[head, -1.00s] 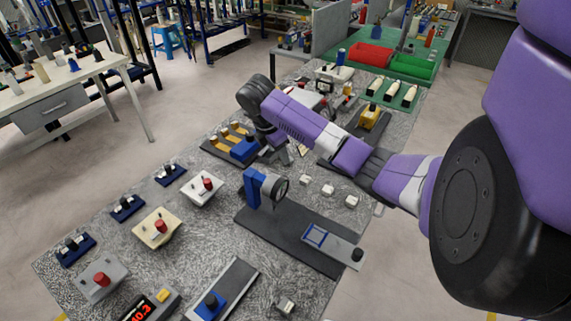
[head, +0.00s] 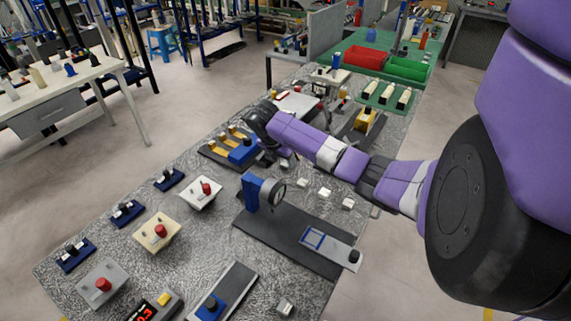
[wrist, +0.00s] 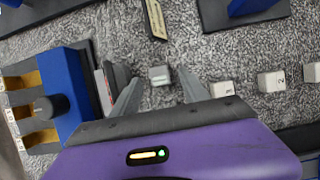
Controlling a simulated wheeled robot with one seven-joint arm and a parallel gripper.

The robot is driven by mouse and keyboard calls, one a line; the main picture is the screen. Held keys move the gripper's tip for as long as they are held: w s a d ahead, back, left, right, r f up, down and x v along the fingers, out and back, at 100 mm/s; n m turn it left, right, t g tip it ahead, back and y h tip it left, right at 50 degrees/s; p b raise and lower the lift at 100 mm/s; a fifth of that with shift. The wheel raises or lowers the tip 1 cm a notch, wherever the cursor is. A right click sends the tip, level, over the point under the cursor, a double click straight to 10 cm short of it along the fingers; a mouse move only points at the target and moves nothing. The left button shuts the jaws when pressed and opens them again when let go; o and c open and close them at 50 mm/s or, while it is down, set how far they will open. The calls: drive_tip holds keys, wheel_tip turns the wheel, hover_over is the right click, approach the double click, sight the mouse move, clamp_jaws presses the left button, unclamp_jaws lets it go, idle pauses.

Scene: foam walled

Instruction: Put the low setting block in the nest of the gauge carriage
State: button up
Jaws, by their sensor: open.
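Several small pale setting blocks stand in a row on the grey textured table. In the wrist view, an unnumbered-looking block (wrist: 160,76) lies between my open fingers, slightly beyond the tips. To its right are a block marked 3 (wrist: 222,89), a block marked 2 (wrist: 270,82) and another block (wrist: 312,73) at the edge. I cannot tell by marking which is the low one. My gripper (head: 284,161) is open, low over the table, partly hidden by its own wrist. The gauge carriage (head: 341,249) has a blue-outlined nest (head: 314,238), which looks empty.
The blue gauge stand (head: 250,191) with its dial rises from a dark base plate (head: 280,232) between my gripper and the viewer. A blue and yellow fixture (head: 241,151) stands close left of my gripper. A label plate (wrist: 155,18) lies near the block.

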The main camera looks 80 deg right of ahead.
drive_tip(key=shift+d+f, duration=0.2)
drive_tip(key=shift+f, duration=0.35)
clamp_jaws()
